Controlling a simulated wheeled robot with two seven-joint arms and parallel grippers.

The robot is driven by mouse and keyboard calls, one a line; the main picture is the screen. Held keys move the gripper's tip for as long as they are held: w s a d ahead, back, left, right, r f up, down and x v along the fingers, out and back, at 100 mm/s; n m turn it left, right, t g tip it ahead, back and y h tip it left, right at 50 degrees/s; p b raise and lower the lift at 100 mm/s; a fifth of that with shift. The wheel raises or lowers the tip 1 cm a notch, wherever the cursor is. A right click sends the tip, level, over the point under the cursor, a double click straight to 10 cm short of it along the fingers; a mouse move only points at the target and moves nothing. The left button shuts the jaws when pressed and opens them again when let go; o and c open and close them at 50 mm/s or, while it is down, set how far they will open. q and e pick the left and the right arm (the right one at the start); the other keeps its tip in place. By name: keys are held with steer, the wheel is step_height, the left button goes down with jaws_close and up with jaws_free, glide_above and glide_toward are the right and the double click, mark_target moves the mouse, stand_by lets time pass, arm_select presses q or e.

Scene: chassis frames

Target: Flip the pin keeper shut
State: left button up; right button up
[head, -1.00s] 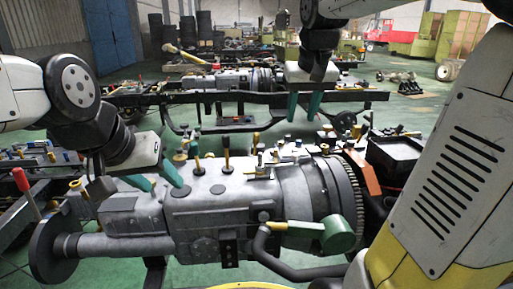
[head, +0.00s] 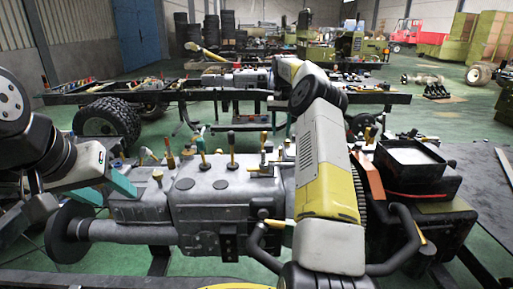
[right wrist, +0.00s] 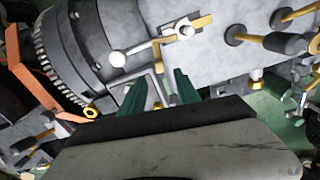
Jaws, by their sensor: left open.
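A grey gearbox housing (head: 225,190) lies across the head view. On its top near the bell housing is a small brass-coloured bar with a grey fitting (head: 264,160), likely the pin keeper; it also shows in the right wrist view (right wrist: 186,30). Whether it is open or shut is unclear. My right gripper (right wrist: 160,88) has its two green fingers apart, just short of that fitting, with a grey bracket visible between them. My left gripper (head: 108,188) is open and empty at the housing's left end.
Several upright levers (head: 232,148) stand on the housing top. A black box (head: 412,160) and a curved black pipe (head: 405,245) lie to the right. Another chassis frame (head: 190,95) stands behind, with green floor between.

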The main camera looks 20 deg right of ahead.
mark_target(280, 148)
step_height(280, 148, down, 9)
steer(key=shift+w+d+r, duration=0.1)
stand_by(0.4)
steer(key=shift+c, duration=0.2)
jaws_close()
